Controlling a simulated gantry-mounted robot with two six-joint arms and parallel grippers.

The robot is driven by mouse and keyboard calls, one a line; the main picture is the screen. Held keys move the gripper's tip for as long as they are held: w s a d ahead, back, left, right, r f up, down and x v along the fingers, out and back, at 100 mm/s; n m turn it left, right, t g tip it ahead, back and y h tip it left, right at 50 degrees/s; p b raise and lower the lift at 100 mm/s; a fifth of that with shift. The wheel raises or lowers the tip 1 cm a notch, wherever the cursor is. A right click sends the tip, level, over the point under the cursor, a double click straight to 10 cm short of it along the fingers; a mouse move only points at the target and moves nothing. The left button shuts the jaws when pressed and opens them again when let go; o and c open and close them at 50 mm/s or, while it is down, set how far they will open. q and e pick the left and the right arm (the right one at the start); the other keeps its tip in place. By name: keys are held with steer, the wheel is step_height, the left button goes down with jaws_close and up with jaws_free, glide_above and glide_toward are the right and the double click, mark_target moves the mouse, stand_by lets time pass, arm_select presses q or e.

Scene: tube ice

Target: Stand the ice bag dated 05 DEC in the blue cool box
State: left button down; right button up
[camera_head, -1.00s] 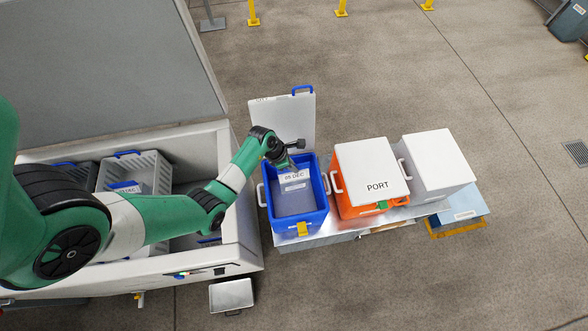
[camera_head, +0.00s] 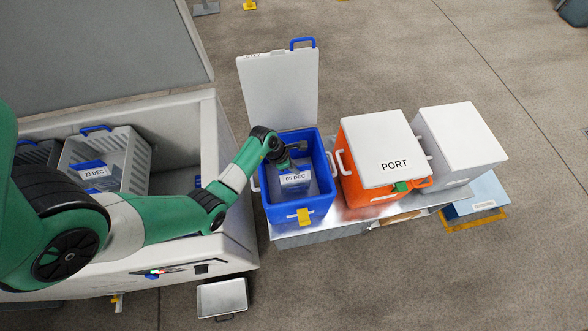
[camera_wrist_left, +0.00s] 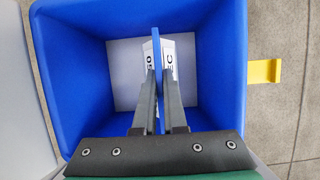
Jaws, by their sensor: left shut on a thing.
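The blue cool box (camera_head: 326,168) stands open on the metal bench, its white lid (camera_head: 280,90) raised behind it. My left gripper (camera_wrist_left: 158,78) reaches down inside the box and is shut on the blue top edge of the ice bag (camera_wrist_left: 158,42). In the head view the bag's label (camera_head: 296,178) reads 05 DEC. The bag hangs upright within the box walls, seen nearly edge-on in the wrist view. Pale floor shows around it there. I cannot tell whether its bottom touches the floor. My right gripper is not in view.
An orange box (camera_head: 357,190) with a closed lid marked PORT stands close on the right, then a closed white-grey box (camera_head: 459,143). The open freezer (camera_head: 232,185) on the left holds baskets, one with a bag labelled 23 DEC (camera_head: 95,172). A metal tray (camera_head: 222,297) lies below.

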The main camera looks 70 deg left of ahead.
mark_target(295, 175)
arm_select(q)
step_height(295, 175, down, 6)
steer(key=b, duration=0.2)
steer(key=shift+r+b, duration=0.2)
steer(key=shift+b, duration=0.2)
steer(key=c, duration=1)
jaws_free()
steer(key=shift+r, duration=0.1)
steer(key=p+v, duration=0.7)
steer(key=v, duration=0.4)
steer(key=shift+r, duration=0.2)
steer(key=shift+s+r, duration=0.2)
steer(key=shift+r, duration=0.1)
